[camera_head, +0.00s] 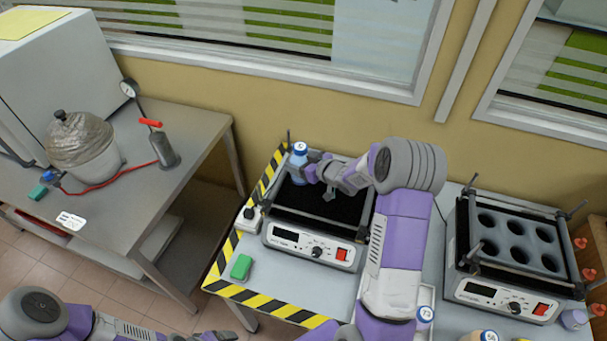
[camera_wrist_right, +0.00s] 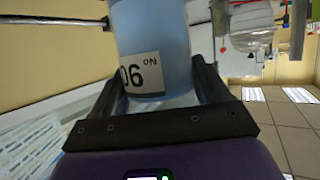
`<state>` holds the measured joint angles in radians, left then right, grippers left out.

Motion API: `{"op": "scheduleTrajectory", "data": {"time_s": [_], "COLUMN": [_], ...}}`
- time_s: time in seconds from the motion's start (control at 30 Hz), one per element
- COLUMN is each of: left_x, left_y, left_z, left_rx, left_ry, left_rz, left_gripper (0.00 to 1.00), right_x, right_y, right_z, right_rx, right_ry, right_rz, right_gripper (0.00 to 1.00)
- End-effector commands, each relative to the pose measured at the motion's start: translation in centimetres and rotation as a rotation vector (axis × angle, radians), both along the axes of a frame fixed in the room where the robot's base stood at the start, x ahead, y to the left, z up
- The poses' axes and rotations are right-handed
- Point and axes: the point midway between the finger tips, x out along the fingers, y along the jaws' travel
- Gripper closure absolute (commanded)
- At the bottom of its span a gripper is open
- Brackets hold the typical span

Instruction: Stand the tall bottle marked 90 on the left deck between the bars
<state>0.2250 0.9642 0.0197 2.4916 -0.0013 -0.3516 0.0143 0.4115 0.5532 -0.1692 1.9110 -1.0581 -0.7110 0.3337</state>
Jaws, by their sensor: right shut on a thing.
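The tall bottle marked 90 (camera_head: 299,155) is pale blue with a white cap. In the head view it is at the back left corner of the left deck (camera_head: 340,212), a black platform framed by bars. My right gripper (camera_head: 310,168) is shut on the bottle from the right. In the right wrist view, the bottle (camera_wrist_right: 155,45) sits between both fingers, its white label reading 90 upside down. I cannot tell if its base touches the deck. My left gripper (camera_head: 215,336) shows only partly at the bottom edge; its jaws are unclear.
A second shaker (camera_head: 510,260) with a block of round holes stands at the right. A green block (camera_head: 241,266) lies near the striped table edge. Bottles with white caps (camera_head: 425,314) stand at the front. A side table (camera_head: 190,125) holds a wrapped vessel (camera_head: 82,145).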

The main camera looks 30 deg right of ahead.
Motion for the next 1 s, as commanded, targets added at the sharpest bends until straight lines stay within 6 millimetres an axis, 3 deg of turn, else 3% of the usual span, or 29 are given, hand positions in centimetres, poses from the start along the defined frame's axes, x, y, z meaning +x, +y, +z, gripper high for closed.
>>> {"op": "scheduleTrajectory", "data": {"time_s": [0.4,0.8,0.83,1.0], "left_x": [0.0,0.1,0.0,0.1], "left_y": [0.0,0.0,0.0,0.0], "left_z": [-0.6,-1.1,-1.0,-0.9], "left_rx": [0.0,0.0,0.0,0.0], "left_ry": [-0.001,-0.001,-0.001,-0.001], "left_rz": [0.0,0.0,0.0,0.0], "left_gripper": [0.14,0.14,0.14,0.14], "right_x": [0.1,0.1,0.0,0.0], "right_y": [0.0,0.0,0.0,0.0], "right_z": [-4.4,-5.0,-5.0,-4.9], "right_rx": [0.001,0.0,-0.001,-0.001], "right_ry": [-0.004,-0.006,-0.003,-0.003], "right_rz": [0.0,-0.001,-0.001,-0.001], "right_gripper": [0.7,0.7,0.22,0.0]}}
